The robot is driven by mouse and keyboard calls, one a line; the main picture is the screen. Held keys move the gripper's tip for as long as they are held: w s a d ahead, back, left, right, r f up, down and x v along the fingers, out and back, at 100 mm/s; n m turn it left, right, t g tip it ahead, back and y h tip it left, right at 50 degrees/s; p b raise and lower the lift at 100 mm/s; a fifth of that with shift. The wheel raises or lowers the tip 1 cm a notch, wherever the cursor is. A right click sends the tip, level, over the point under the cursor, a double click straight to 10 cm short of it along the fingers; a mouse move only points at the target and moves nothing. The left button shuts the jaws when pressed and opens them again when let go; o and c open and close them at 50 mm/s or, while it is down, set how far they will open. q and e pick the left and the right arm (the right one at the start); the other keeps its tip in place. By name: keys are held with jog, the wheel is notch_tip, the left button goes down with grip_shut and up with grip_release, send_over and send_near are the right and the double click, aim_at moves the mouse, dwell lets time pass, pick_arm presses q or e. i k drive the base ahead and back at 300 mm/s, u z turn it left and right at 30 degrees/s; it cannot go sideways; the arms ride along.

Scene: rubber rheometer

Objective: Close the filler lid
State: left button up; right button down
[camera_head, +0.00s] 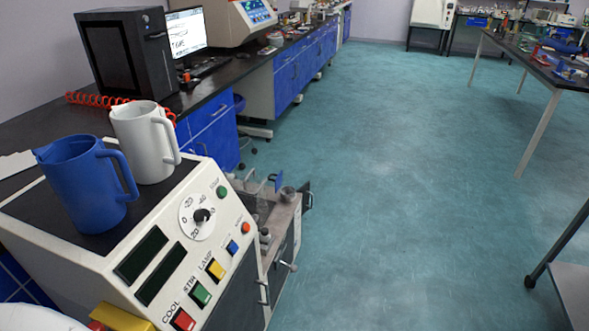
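The beige machine (120,262) at the front left has a sloped panel with a round dial (203,216), coloured buttons and two dark displays. Beside its right side is a lower grey unit (283,225) with metal fittings, a small blue part (278,182) and a round grey cap or cup (288,193). I cannot tell for sure which part is the filler lid, or whether it is open; these parts are small and partly hidden behind the panel. Neither of my grippers is in view.
A blue jug (80,190) and a white jug (143,145) stand on the machine's dark top. Behind are a black bench, a computer tower (125,55) and blue cabinets (212,133). The teal floor (400,180) is clear in the middle. A table (535,65) stands at right.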

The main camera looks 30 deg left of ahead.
aim_at(278, 182)
jog(key=i, duration=3.05)
jog(key=u, duration=3.5)
jog(key=i, duration=0.5)
jog(key=u, duration=0.1)
